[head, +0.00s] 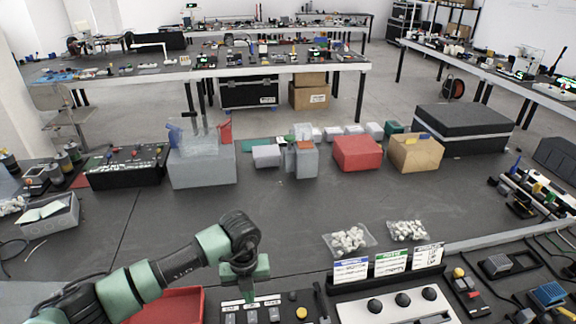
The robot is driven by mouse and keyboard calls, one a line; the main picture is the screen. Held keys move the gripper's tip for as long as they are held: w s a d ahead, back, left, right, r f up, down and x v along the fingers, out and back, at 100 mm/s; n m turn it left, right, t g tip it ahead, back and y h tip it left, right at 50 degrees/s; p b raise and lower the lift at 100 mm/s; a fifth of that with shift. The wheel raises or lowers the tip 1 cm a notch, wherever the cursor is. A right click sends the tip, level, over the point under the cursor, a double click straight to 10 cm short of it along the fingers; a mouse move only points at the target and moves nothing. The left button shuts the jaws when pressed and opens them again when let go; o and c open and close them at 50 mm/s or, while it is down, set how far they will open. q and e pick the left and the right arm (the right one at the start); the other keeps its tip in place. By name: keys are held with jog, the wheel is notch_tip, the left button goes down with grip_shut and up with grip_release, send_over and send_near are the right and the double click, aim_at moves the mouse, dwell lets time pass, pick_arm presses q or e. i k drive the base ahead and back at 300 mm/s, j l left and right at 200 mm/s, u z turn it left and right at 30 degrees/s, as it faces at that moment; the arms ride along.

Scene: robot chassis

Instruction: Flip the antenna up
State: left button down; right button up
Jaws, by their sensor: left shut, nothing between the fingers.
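My left arm comes in from the lower left, and its green and black gripper (245,287) points down, shut and empty. It is just above the left part of a black panel (285,300) at the bottom edge. The panel has white labels, grey switches and a yellow button (301,312). A dark upright stick-like part (320,300) stands at the panel's right side, apart from the gripper and to its right. It may be the antenna, but I cannot tell for sure. The bottom frame edge cuts off part of the panel. My right gripper is out of view.
A red bin (178,304) lies under my left arm. Label cards (391,263) and a knob box (402,302) stand right of the panel, with two bags of white parts (349,239) behind. The middle of the dark table (290,205) is clear.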

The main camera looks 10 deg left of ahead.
aim_at(318, 290)
jog(key=k, duration=1.5)
